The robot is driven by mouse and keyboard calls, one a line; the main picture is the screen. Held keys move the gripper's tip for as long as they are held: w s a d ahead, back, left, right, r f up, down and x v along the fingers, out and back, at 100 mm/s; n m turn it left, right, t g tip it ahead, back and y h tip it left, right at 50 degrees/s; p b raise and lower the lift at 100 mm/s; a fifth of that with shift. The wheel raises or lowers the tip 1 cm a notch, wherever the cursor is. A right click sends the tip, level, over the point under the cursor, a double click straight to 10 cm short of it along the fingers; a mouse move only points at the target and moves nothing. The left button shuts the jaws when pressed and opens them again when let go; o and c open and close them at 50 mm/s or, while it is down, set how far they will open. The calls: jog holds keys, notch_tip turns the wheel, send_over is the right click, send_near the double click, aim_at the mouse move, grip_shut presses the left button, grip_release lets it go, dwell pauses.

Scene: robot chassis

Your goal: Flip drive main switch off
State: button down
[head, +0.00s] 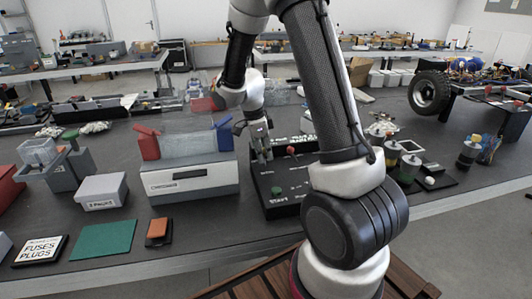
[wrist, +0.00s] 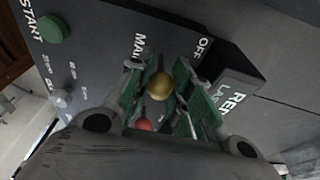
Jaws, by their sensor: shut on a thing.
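The black control panel (head: 285,190) stands on the bench in the head view, with a green START button (head: 276,190). My gripper (head: 262,152) reaches down to its upper left part. In the wrist view, a gold ball knob (wrist: 159,86) sits between the green-padded fingers of my gripper (wrist: 165,95), which are shut on it. The MAIN label (wrist: 138,44) and OFF label (wrist: 203,47) are printed beside it. The START button (wrist: 53,29) is at upper left. The lever below the gold knob is hidden, so its exact position cannot be told.
A red ball knob (wrist: 143,124) is close by the fingers and also shows in the head view (head: 290,150). A raised dark block (wrist: 235,65) lies beside the OFF label. A grey device (head: 190,177) stands left of the panel. Bottles (head: 391,152) stand to the right.

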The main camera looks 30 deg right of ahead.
jog(key=shift+a, duration=0.1)
dwell(0.4)
jog(key=c, duration=1.3)
grip_release()
jog(key=shift+o, duration=0.2)
jog(key=shift+r, duration=0.1)
notch_tip(320, 180, up, 12)
jog(key=a, duration=0.2)
jog(key=shift+w+a+f, duration=0.2)
jog(key=shift+w+a, duration=0.1)
jog(key=shift+w, duration=0.1)
